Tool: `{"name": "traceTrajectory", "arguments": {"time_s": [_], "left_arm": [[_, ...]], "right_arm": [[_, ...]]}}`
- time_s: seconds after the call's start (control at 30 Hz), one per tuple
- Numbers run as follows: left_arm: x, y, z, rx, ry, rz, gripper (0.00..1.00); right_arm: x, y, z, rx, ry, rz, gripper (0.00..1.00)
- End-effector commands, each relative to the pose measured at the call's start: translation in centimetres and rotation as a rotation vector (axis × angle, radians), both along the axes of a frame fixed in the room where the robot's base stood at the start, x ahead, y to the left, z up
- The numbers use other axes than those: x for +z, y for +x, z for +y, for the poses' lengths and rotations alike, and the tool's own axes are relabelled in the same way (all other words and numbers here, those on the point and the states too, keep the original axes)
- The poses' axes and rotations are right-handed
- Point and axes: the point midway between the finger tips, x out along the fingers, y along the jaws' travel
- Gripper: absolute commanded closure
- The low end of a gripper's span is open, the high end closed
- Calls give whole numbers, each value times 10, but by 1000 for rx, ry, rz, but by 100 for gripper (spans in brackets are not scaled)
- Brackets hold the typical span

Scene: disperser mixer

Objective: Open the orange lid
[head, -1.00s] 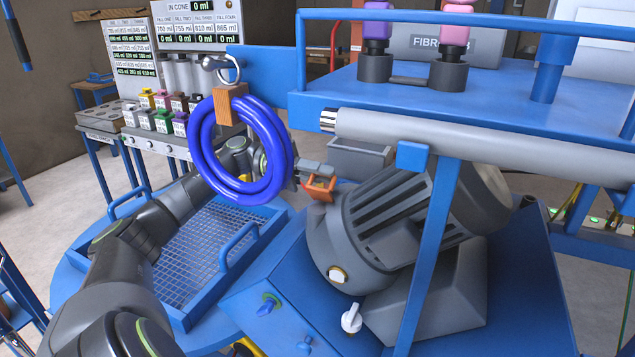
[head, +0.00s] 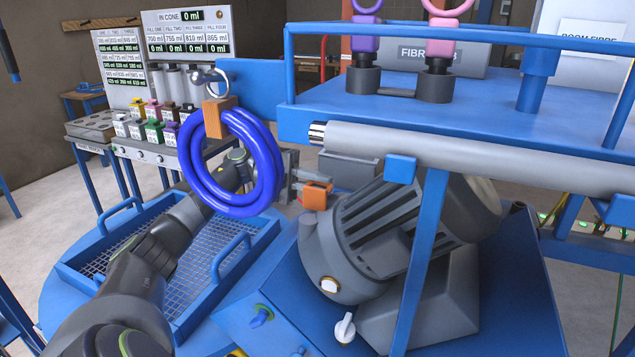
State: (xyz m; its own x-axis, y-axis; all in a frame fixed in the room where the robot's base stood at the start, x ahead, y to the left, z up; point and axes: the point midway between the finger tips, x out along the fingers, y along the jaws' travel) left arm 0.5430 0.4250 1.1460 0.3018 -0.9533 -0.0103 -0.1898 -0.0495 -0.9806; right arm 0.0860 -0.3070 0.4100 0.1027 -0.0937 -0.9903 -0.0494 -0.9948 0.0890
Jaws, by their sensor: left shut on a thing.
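The orange lid (head: 316,195) is a small orange piece just left of the top of the grey ribbed motor (head: 400,225), below a grey box (head: 345,168). My left arm reaches in from the lower left and passes behind the blue hose ring. My left gripper (head: 306,186) is at the orange piece, shut on it as far as I can see. The fingertips are small and partly covered, so the exact grip is unclear. How far the lid is opened cannot be told from here. My right gripper is out of view.
A coiled blue hose (head: 232,205) hangs from a hook in front of my left forearm. A blue upright (head: 420,265) and a grey pipe (head: 480,160) cross before and above the motor. A blue mesh tray (head: 125,255) lies at left.

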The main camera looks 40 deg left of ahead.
Motion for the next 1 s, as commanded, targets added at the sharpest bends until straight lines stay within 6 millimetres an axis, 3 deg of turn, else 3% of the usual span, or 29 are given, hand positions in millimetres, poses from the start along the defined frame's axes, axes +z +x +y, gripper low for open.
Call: {"name": "traceTrajectory", "arguments": {"time_s": [0.37, 0.4, 0.57, 1.0], "left_arm": [[3, 1, 0, 2, -4, 3, 100], [3, 1, 0, 2, -4, 2, 88], [2, 0, 0, 0, -3, 3, 68], [-3, -1, 0, -4, 1, 9, 68]], "right_arm": [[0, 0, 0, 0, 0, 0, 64], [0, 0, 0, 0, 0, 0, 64], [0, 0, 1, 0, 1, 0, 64], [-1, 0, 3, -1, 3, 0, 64]]}}
